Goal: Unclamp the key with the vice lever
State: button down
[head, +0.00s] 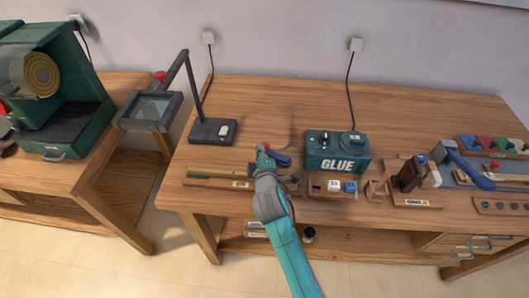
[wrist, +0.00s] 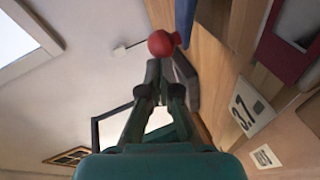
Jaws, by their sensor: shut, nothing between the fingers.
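My gripper (head: 264,154) is over the left half of the workbench, above the back of a long wooden board. Its fingers are shut with nothing between them, as the wrist view also shows (wrist: 159,68). A red ball knob (wrist: 162,43) is just beyond the fingertips; I cannot tell whether they touch it. A blue part (head: 282,160) is beside the gripper, and blue also shows in the wrist view (wrist: 185,18). The vice and its lever are mostly hidden behind my gripper. The long strip, perhaps the key (head: 212,174), lies left of the gripper.
A lamp-like stand (head: 212,131) is at the left. A blue-handled tool (head: 470,170) is at the right. The bench back (head: 285,95) is clear.

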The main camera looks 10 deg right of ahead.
jog(key=shift+w+d+h, duration=0.2)
jog(key=shift+w+h, duration=0.1)
jog(key=shift+w, duration=0.55)
jog(key=w+m+h, duration=0.1)
jog(key=d+m+h, duration=0.1)
jog(key=m+h, duration=0.1)
jog(key=w+m+g+h, duration=0.1)
jog(key=h, duration=0.1)
jog(key=shift+w+d, duration=0.2)
jog(key=shift+w, duration=0.1)
jog(key=d+m+g+h, duration=0.1)
jog(key=w+d+m+g+h, duration=0.1)
jog(key=m+h, duration=0.1)
jog(key=w+m+g+h, duration=0.1)
jog(key=m+h, duration=0.1)
jog(key=shift+d+g, duration=0.3)
jog(key=shift+d, duration=0.1)
jog(key=shift+w+d, duration=0.1)
jog(key=shift+d, duration=0.5)
